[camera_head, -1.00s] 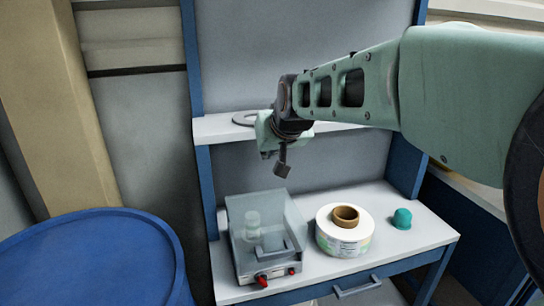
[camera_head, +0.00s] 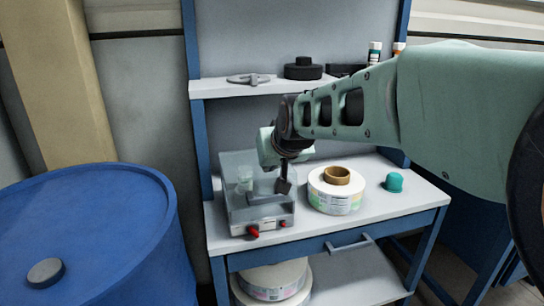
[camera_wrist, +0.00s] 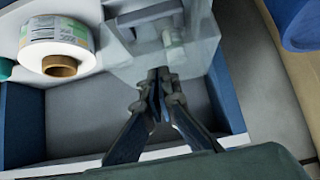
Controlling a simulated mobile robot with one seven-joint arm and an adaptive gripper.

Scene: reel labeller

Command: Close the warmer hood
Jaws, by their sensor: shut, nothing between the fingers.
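The warmer (camera_head: 262,228) is a small grey unit with red knobs on its front, at the left of the bench. Its clear hood (camera_head: 232,205) rises above it, with a pale bottle (camera_head: 244,179) showing through; I cannot tell how far it is tilted. The hood also shows in the wrist view (camera_wrist: 200,52), just beyond my fingertips. My gripper (camera_head: 283,186) is shut and empty, fingers pointing down, over the hood's right part in the head view. In the wrist view its fingertips (camera_wrist: 160,75) overlap the hood's edge; contact is unclear.
A white label reel (camera_head: 335,198) and a teal cap (camera_head: 394,182) stand right of the warmer. A shelf (camera_head: 230,89) with dark parts runs behind and above. A blue drum (camera_head: 90,230) stands left of the bench. More reels (camera_head: 273,283) lie below.

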